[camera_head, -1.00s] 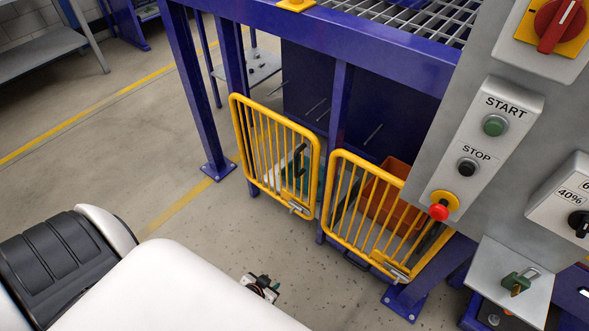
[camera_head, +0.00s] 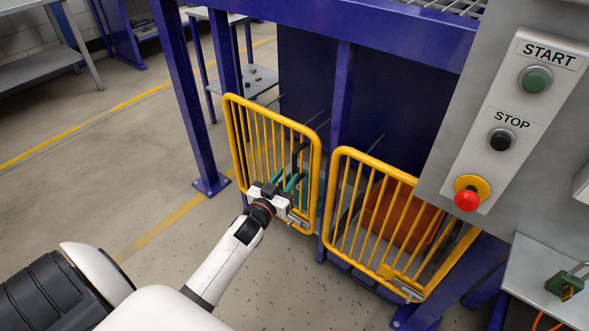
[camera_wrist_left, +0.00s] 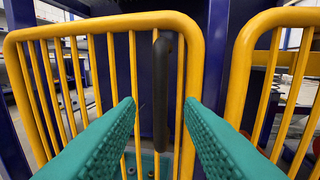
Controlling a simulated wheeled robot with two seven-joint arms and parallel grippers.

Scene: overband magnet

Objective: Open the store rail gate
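Two yellow barred gates stand side by side under the blue frame; no label shows which is the store rail gate. The left gate (camera_head: 233,120) looks closed and has an upright black handle (camera_wrist_left: 162,90) near its right edge. A metal latch piece sits at its lower right corner. My left gripper (camera_head: 285,180) is in front of this gate. Its green fingers are open, and the handle shows between them in the left wrist view, beyond the tips; nothing is held. The right gate (camera_head: 375,165) stands beside it. My right gripper is in no view.
An orange bin (camera_head: 398,215) is behind the right gate. A grey control panel (camera_head: 455,150) with START and STOP buttons and a red knob is at the right. A blue post (camera_head: 180,90) stands left of the gates. The floor at left is open.

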